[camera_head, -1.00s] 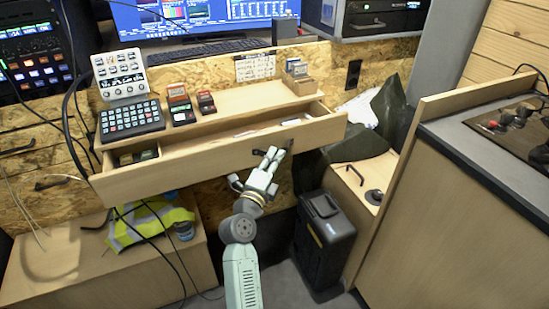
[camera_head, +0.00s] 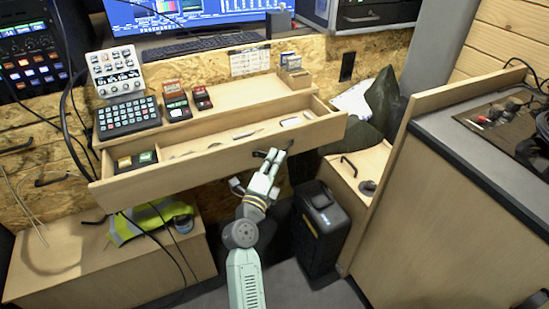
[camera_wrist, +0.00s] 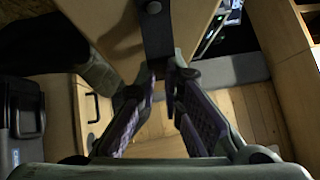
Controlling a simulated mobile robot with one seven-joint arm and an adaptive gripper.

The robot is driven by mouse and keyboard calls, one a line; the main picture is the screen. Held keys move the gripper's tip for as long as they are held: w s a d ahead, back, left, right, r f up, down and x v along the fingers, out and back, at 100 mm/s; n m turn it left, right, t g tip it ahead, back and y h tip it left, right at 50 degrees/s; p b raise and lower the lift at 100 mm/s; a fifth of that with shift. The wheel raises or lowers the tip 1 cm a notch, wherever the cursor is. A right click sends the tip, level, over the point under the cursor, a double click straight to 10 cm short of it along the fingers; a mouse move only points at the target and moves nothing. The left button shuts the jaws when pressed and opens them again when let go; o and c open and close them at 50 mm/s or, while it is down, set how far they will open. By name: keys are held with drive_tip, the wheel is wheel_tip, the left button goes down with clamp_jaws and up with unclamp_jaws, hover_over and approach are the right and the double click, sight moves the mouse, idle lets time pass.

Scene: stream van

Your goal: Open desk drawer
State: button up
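The wooden desk drawer (camera_head: 190,172) is pulled out from under the desk top, and its inside shows in the head view. A pen-like item, small flat pieces and a dark divided box lie in it. My gripper (camera_head: 273,161) is at the drawer's front panel, right of its middle, at the dark handle (camera_head: 260,153). In the wrist view, the dark handle (camera_wrist: 157,32) runs down between the fingertips of my gripper (camera_wrist: 165,70), which are close together on it. The exact contact is partly hidden by the fingers.
A keypad (camera_head: 128,117) and small boxes stand on the desk top (camera_head: 225,100). Below, a black case (camera_head: 319,228) stands on the floor right of my arm. A yellow vest (camera_head: 150,219) lies on a low bench at left. A wooden counter (camera_head: 440,200) bounds the right side.

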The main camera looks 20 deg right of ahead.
drive_tip(key=o, duration=0.4)
drive_tip(key=shift+c, duration=0.2)
drive_tip(key=v, duration=0.7)
drive_tip(key=shift+s, duration=0.2)
drive_tip(key=shift+a, duration=0.15)
